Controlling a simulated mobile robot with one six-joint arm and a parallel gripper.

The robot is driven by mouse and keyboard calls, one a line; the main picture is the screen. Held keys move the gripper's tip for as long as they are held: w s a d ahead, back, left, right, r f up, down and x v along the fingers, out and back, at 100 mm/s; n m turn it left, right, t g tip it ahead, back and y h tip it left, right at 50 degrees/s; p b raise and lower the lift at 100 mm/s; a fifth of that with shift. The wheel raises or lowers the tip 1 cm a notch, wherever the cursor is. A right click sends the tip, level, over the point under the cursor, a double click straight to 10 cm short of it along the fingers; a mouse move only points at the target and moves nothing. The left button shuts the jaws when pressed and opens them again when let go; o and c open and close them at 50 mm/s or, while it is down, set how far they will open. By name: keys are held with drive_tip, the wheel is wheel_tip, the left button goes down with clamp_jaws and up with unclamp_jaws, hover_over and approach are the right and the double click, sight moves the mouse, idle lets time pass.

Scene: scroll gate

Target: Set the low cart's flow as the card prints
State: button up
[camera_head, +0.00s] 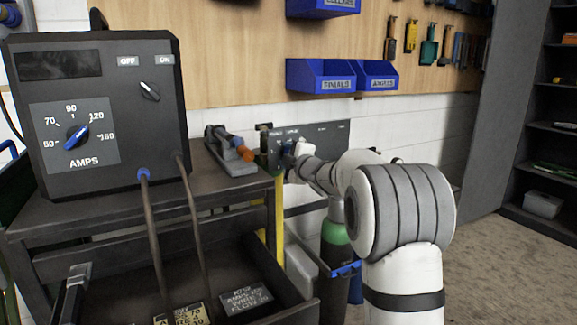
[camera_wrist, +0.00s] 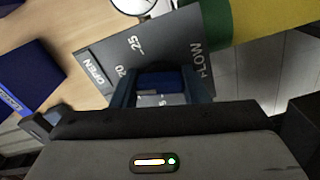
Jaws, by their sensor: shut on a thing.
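A dark flow panel (camera_wrist: 178,42) fills the middle of the wrist view, printed OPEN, 25, 20 and FLOW. My gripper (camera_wrist: 162,88) is shut on a blue knob (camera_wrist: 160,78) on this panel. The knob's pointer and the lower numbers are mostly hidden by my fingers. In the head view the panel (camera_head: 330,138) stands behind the cart with my gripper (camera_head: 287,152) at its left part. A dark printed card (camera_head: 246,297) lies on the cart's lower shelf. Its lines seem to include AMPS, WHILE and FLOW 20, but the small print is blurred.
A welder box (camera_head: 92,110) with an AMPS dial (camera_head: 77,136) and an OFF/ON switch stands on the cart. A yellow card (camera_head: 185,314) lies at the bottom edge. A green-topped cylinder (camera_head: 335,232) stands below my arm. Blue bins (camera_head: 322,76) hang on the wall.

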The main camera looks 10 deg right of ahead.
drive_tip(key=n+b, duration=0.3)
drive_tip(key=n, duration=0.1)
drive_tip(key=shift+f+b, duration=0.15)
drive_tip(key=shift+b, duration=0.25)
drive_tip(key=shift+n+b, duration=1.1)
drive_tip(key=shift+n, duration=0.7)
drive_tip(key=o, duration=1)
drive_tip(key=v, duration=0.7)
drive_tip(key=shift+s+d+p, duration=0.15)
drive_tip(key=shift+s+p, duration=0.2)
